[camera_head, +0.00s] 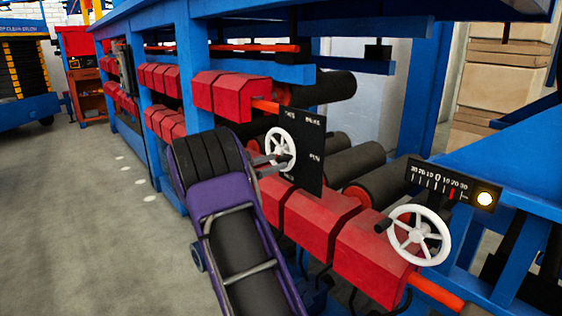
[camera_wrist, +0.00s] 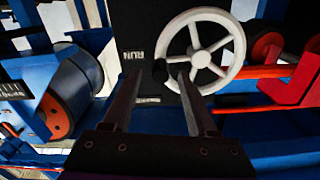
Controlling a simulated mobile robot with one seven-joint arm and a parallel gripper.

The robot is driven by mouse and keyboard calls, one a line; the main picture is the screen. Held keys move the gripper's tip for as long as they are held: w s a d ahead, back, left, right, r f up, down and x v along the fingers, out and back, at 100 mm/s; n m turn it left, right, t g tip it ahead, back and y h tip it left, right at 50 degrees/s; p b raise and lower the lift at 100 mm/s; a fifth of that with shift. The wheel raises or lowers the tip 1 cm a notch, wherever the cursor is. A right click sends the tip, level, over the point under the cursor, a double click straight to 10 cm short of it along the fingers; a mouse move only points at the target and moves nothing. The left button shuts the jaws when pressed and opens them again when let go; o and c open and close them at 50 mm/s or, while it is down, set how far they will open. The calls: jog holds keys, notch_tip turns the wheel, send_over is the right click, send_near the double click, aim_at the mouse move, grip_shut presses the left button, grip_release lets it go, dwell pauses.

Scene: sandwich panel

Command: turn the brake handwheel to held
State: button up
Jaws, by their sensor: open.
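The white spoked handwheel (camera_head: 290,149) stands in front of a black label panel (camera_head: 311,175) on the blue machine frame. It also shows in the wrist view (camera_wrist: 235,48), with a dark handle knob (camera_wrist: 160,70) at its left edge. One label beside it reads RUN; the other labels are too small or turned to read. My gripper (camera_head: 268,161) is at the wheel's left side. In the wrist view my gripper (camera_wrist: 157,76) is open, its two fingers on either side of the knob. I cannot tell whether they touch it.
A second white handwheel (camera_head: 419,236) stands at the lower right, below a black scale (camera_head: 440,183) with a red pointer and a lit lamp (camera_head: 484,199). Red blocks (camera_head: 300,220), dark rollers (camera_head: 352,165) and blue beams crowd the machine side. Grey floor (camera_head: 80,230) is free at left.

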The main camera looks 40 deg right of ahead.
aim_at(278, 161)
jog(key=shift+w+d, duration=0.15)
jog(key=shift+d, duration=1.4)
grip_shut()
dwell(0.3)
